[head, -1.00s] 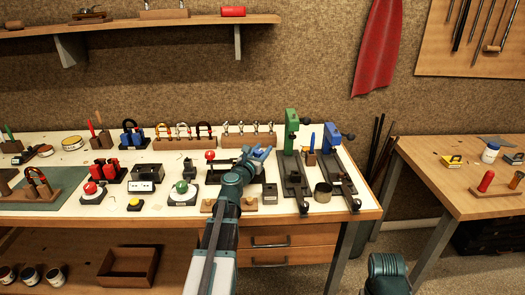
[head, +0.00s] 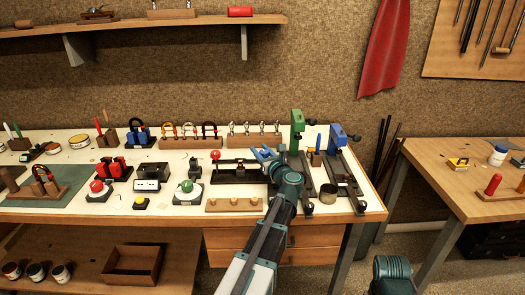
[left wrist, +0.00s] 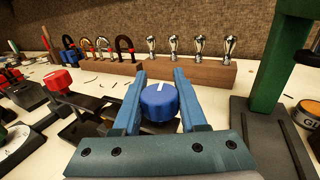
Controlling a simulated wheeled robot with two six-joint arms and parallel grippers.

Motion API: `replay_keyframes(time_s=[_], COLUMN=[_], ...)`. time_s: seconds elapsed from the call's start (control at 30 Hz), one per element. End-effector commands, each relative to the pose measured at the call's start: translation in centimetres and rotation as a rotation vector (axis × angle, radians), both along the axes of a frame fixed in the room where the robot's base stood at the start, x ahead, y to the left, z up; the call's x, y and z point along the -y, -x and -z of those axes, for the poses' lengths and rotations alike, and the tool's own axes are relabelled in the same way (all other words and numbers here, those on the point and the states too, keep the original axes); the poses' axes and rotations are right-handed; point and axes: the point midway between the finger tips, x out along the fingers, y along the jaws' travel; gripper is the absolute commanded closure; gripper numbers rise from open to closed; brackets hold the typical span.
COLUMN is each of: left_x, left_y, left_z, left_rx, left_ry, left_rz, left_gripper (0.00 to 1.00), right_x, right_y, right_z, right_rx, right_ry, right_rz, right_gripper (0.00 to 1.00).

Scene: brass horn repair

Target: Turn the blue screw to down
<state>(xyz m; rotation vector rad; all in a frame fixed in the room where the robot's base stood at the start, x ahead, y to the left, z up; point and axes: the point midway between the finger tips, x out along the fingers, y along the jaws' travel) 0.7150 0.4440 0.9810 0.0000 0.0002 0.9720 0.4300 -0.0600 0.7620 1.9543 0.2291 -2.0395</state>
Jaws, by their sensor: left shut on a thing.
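The blue screw (left wrist: 159,103) is a round blue knob with a white mark on its top. In the left wrist view the mark points away from the camera, toward the upper edge. My left gripper (left wrist: 158,98) has its two blue fingers shut on the knob, one on each side. In the head view the left gripper (head: 265,154) is over the dark fixture, its fingers pointing up and left; the knob is hard to tell from the fingers there. My right gripper is not in view.
A green clamp stand (head: 297,125) and a blue one (head: 337,140) rise close on the right. A wooden rack of metal pieces (head: 255,139) is behind. A wooden block (head: 233,205) lies in front.

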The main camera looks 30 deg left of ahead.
Motion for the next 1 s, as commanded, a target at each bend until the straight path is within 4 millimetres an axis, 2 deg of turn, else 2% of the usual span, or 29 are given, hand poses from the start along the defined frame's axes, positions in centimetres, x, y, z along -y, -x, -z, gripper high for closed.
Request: replay_keyframes(time_s=[0.03,0.27,1.0], left_x=[0.0,-0.3,-0.5], left_y=[-0.4,0.1,2.2], left_z=[0.0,0.0,0.0], left_rx=[0.000,0.000,0.000], left_ry=[0.000,0.000,0.000], left_rz=[-0.043,-0.262,-0.924], left_gripper=[1.00,1.00,1.00], right_x=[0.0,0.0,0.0], right_y=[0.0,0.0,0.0], right_z=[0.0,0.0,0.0], right_rx=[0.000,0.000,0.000], right_ry=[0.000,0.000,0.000], right_rz=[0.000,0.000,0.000], right_gripper=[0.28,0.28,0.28])
